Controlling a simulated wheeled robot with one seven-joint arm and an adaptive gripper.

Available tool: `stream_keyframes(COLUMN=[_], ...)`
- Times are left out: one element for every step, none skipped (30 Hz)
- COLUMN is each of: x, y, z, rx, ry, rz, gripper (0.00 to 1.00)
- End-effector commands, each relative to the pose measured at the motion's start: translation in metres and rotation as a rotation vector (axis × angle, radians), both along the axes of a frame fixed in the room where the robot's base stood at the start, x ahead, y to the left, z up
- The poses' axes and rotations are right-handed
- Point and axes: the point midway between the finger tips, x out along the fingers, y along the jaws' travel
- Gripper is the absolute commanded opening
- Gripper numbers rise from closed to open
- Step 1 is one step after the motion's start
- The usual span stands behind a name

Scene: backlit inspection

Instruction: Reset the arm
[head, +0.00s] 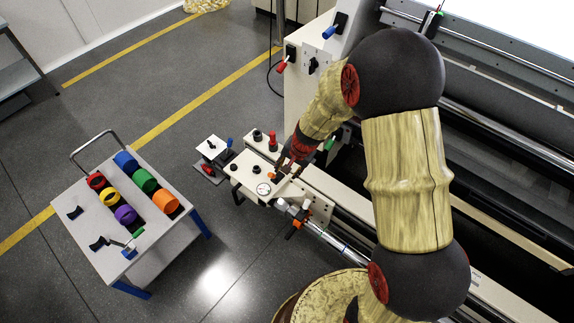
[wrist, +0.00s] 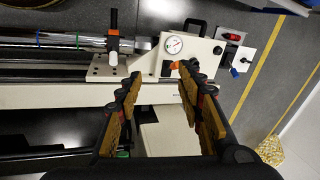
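My gripper (head: 285,173) hangs at the end of my arm over the machine's front panel in the head view. In the wrist view my gripper (wrist: 158,84) shows two tan-padded fingers set wide apart, with nothing between them. Below the fingers is the pale machine panel (wrist: 50,96), and a round gauge (wrist: 174,44) sits just beyond the fingertips. The arm is bent, with its forearm reaching down to the left in the head view.
A grey cart (head: 84,237) with several coloured rolls stands at the left. A small stand with a blue knob (head: 229,143) is beside the panel. An orange-handled clamp (head: 297,224) sits on the machine's rail. The floor (head: 215,255) between cart and machine is clear.

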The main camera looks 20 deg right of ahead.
Motion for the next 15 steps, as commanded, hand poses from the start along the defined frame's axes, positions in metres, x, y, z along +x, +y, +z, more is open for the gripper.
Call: stream_keyframes(x=[0.0,0.0,0.0,0.0,0.0,0.0,0.0,0.0,-0.003,-0.006,-0.01,-0.019,-0.027,-0.036,-0.05], y=[0.0,0.0,0.0,0.0,0.0,0.0,0.0,0.0,0.002,0.003,0.005,0.007,0.008,0.009,0.011], z=[0.0,0.0,0.0,0.0,0.0,0.0,0.0,0.0,-0.001,-0.001,-0.002,-0.005,-0.007,-0.008,-0.009], rx=[0.0,0.0,0.0,0.0,0.0,0.0,0.0,0.0,0.004,0.007,0.009,0.011,0.012,0.014,0.016], ry=[0.0,0.0,0.0,0.0,0.0,0.0,0.0,0.001,0.009,0.019,0.03,0.053,0.072,0.091,0.12], rz=[0.0,0.0,0.0,0.0,0.0,0.0,0.001,0.005,0.014,0.026,0.043,0.066,0.086,0.107,0.143], gripper=[0.38,0.38,0.38,0.38,0.38,0.38,0.38,0.38,0.38,0.38,0.38,0.38,0.38,0.38,0.38])
